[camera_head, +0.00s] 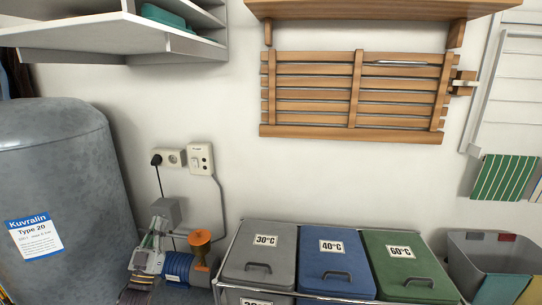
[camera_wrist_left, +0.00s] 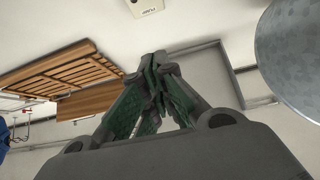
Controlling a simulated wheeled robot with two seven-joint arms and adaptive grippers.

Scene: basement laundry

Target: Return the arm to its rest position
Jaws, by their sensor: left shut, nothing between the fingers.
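My left gripper (camera_head: 152,237) is low at the left in the head view, in front of the wall between the grey tank and the bins. In the left wrist view my left gripper (camera_wrist_left: 156,62) has its dark green-padded fingers drawn together at the tips, with nothing between them. The arm's lower part runs off the bottom edge of the head view. My right gripper is not in view.
A grey tank (camera_head: 55,170) stands at the left. A blue pump (camera_head: 179,268) with an orange cap (camera_head: 199,237) is close beside the gripper. Lidded bins (camera_head: 335,250) stand to the right. A white shelf (camera_head: 95,35) and a wooden rack (camera_head: 355,95) are on the wall.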

